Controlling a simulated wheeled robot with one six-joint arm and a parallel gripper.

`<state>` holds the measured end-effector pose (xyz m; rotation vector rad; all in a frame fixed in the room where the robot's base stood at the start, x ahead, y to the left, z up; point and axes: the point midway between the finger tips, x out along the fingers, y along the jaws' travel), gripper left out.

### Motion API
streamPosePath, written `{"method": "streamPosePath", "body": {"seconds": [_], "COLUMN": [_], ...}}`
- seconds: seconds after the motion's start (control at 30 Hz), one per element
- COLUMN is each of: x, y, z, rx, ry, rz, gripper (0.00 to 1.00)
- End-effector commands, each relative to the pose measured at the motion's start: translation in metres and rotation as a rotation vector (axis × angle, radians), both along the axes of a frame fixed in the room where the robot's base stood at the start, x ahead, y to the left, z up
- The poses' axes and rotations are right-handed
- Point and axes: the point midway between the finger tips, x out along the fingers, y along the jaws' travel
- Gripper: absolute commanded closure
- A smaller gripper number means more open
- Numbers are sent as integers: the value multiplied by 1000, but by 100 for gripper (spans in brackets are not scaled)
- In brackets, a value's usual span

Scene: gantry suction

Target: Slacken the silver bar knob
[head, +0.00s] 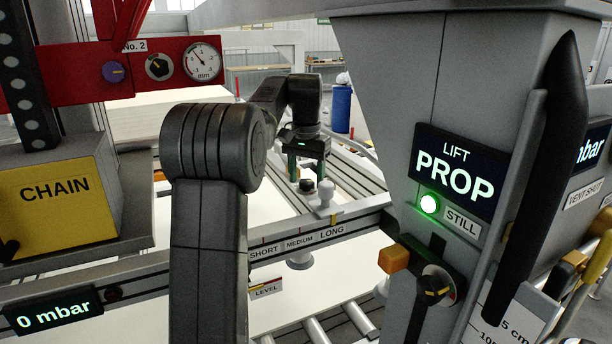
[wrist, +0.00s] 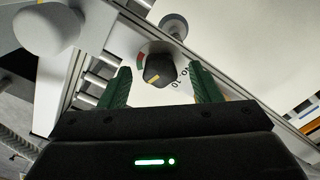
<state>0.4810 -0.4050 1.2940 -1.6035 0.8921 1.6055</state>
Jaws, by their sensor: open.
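My gripper (head: 307,172) is open, with its two green fingers pointing down over the rails in the head view. In the wrist view, my gripper (wrist: 160,72) has a finger on either side of a black knob (wrist: 159,70) with a yellow mark, and a gap shows on both sides. That black knob (head: 306,186) also shows below the fingers in the head view. A pale silver knob (head: 325,190) stands on the bar marked SHORT, MEDIUM, LONG (head: 300,243), just right of my fingers. It appears large and rounded at upper left in the wrist view (wrist: 48,25), outside the fingers.
A grey column with a PROP display (head: 455,172) and a lit green lamp (head: 429,204) stands at right. A yellow CHAIN box (head: 58,190) and a red gauge beam (head: 140,72) are at left. Rollers and pale sheet lie below the bar.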

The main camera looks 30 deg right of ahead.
Motion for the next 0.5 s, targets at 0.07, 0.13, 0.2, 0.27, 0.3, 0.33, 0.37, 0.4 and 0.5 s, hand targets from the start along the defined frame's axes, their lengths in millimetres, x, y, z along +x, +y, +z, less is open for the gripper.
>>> {"method": "streamPosePath", "body": {"seconds": [0.07,0.13,0.2,0.27,0.3,0.33,0.37,0.4,0.5], "x": [0,0,0,0,0,0,0,0,0], "y": [0,0,0,0,0,0,0,0,0], "z": [-2,-2,-2,-2,-2,-2,-2,-2,-2], "rx": [0,0,0,0,0,0,0,0,0], "ry": [0,0,0,0,0,0,0,0,0], "rz": [0,0,0,0,0,0,1,1,1], "gripper": [43,43,43,43,48,54,60,68,87]}}
